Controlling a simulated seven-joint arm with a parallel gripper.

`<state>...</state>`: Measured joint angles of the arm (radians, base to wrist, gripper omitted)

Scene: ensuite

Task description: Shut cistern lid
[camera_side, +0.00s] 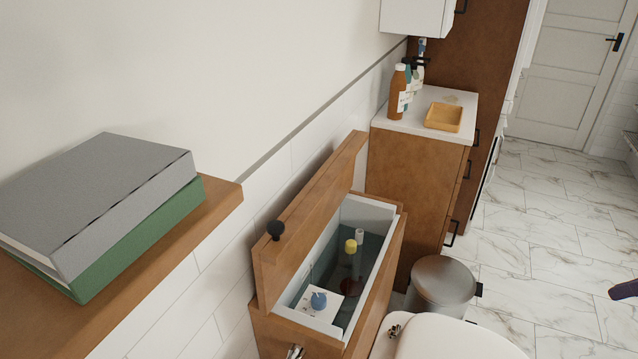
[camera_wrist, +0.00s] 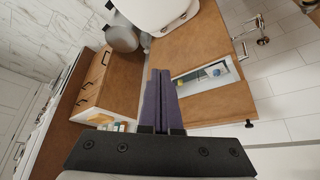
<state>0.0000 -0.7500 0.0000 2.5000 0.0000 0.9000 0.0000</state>
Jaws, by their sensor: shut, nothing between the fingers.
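The wooden cistern (camera_side: 378,290) stands against the wall with its top open. Its water, a yellow-capped part and a blue float show inside. The wooden cistern lid (camera_side: 312,205) stands raised along the wall side, with a black knob (camera_side: 275,229) near its near end. In the wrist view the lid (camera_wrist: 218,104) and the open inside (camera_wrist: 205,76) lie to the right of the fingers. My gripper (camera_wrist: 160,72) has its purple fingers together and empty. In the side view only a dark fingertip (camera_side: 622,291) shows at the right edge, well apart from the lid.
A wooden shelf (camera_side: 215,205) with grey and green books (camera_side: 105,205) is at the near left. A cabinet (camera_side: 410,175) with bottles (camera_side: 399,92) and a tray (camera_side: 443,117) stands beyond the cistern. A metal bin (camera_side: 442,285) and white toilet (camera_side: 450,340) are beside it. The right floor is clear.

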